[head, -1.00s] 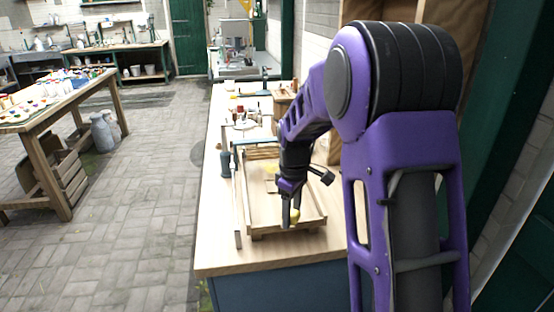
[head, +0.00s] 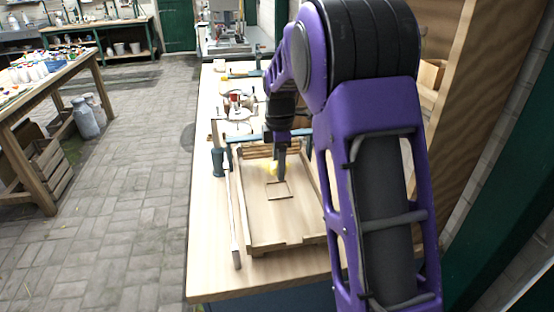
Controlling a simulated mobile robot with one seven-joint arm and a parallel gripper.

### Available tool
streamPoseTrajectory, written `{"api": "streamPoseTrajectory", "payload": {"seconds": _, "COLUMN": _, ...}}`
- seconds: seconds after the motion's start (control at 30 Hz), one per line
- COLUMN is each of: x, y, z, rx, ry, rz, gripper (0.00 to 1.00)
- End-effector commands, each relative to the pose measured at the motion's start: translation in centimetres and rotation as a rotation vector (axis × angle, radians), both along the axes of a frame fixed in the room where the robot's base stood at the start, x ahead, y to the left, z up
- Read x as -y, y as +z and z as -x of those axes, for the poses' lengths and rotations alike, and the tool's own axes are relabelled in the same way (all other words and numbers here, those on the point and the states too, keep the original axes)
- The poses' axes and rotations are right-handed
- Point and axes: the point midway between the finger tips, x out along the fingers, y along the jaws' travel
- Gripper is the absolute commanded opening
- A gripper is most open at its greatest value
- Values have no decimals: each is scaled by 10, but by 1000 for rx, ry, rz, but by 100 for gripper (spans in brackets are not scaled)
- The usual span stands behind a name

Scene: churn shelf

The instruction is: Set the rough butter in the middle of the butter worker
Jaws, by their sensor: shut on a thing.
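The butter worker (head: 251,218) is a shallow wooden tray on the bench, with raised side rails and a slatted roller-like part at its far end. A thin square outline (head: 279,198) marks the middle of its bed. My gripper (head: 281,178) points down over the bed, just beyond the square. It is shut on the rough butter. Yellow butter (head: 269,169) shows just left of the fingers, partly hidden by them. I cannot tell how far it is above the bed, or whether all the yellow is one piece.
Dishes and small items (head: 236,106) stand farther back on the bench. A wooden shelf (head: 455,110) rises at the right. The bench's near left part is clear.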

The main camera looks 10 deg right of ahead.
Motion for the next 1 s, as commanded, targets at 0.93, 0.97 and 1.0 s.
{"api": "streamPoseTrajectory", "payload": {"seconds": 0.93, "x": 0, "y": -45, "z": -3, "rx": 0, "ry": -1, "rz": 0, "gripper": 6}}
{"api": "streamPoseTrajectory", "payload": {"seconds": 0.97, "x": 0, "y": -45, "z": -3, "rx": 0, "ry": -1, "rz": 0, "gripper": 6}}
{"api": "streamPoseTrajectory", "payload": {"seconds": 1.0, "x": 0, "y": -45, "z": -3, "rx": 0, "ry": -1, "rz": 0, "gripper": 6}}
